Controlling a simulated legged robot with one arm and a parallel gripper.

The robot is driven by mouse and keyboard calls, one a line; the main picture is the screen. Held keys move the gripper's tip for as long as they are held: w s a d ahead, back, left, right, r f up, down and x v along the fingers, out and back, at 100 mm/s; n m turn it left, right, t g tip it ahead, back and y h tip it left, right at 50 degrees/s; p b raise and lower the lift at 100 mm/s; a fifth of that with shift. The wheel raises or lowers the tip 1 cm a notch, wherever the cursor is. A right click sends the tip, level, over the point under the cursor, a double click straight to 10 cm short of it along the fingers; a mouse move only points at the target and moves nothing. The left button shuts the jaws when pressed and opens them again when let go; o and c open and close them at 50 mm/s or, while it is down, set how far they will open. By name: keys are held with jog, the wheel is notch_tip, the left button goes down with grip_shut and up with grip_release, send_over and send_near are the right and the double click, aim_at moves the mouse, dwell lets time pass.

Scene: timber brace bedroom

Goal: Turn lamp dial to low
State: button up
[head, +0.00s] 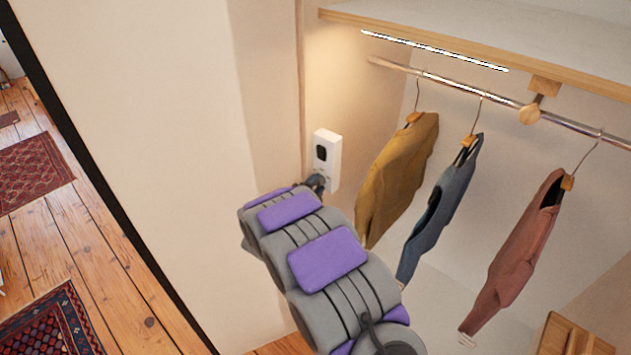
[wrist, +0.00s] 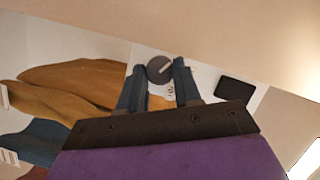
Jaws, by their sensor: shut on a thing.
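A white control box (head: 333,146) is fixed to the closet's side wall, with a dark oval patch on its upper part. It also shows in the wrist view (wrist: 207,79), with a black rounded panel at its right. The round dark-grey lamp dial (wrist: 160,70) has a light pointer mark slanting up to the right. My gripper (wrist: 158,78) has its two fingers on either side of the dial and is shut on it. In the head view, my gripper (head: 317,184) covers the dial at the box's lower part. The lamp strip (head: 435,50) under the shelf is lit.
A mustard garment (head: 400,170), a blue one (head: 442,205) and a pink one (head: 521,245) hang from the rail (head: 490,97), right of my arm. The wooden-edged shelf (head: 480,55) is above. A plain wall (head: 165,110) stands left of my arm.

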jog(key=shift+s+f, duration=0.1)
jog(key=shift+f, duration=0.2)
jog(key=o, duration=0.7)
jog(key=shift+o, duration=0.3)
jog(key=shift+a, duration=0.15)
jog(key=shift+r, duration=0.1)
jog(key=shift+s+a+r, duration=0.1)
jog(key=shift+s+r, duration=0.05)
jog(key=shift+s, duration=0.15)
jog(key=v, duration=1.6)
jog(key=shift+s+a+p, duration=0.2)
jog(key=shift+a+p, duration=0.05)
jog(key=shift+p, duration=0.05)
